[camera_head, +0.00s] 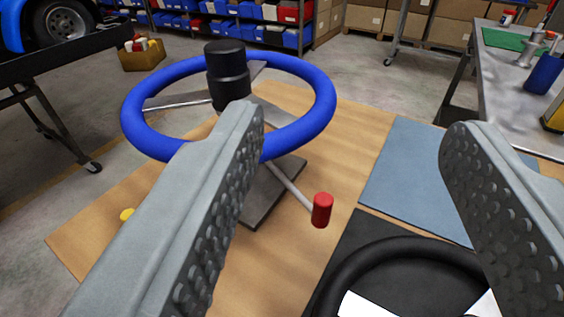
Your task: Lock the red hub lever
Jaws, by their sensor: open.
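The red hub lever (322,210) is a thin metal rod with a red cylindrical knob at its end. It sticks out below a blue steering wheel (318,105) toward the lower right. The wheel is mounted on a stand with a black hub (227,72) and a dark square base plate (262,200) on a wooden surface. My gripper (352,140) is open, with its two grey dimpled fingers wide apart. The red knob shows between the fingers, beyond them and apart from both. The left finger hides part of the wheel and stand.
A black steering wheel (400,250) lies on a dark mat at the lower right. A blue-grey mat (415,180) lies beside it. A metal bench (500,90) stands right, shelves with blue bins (240,32) at the back.

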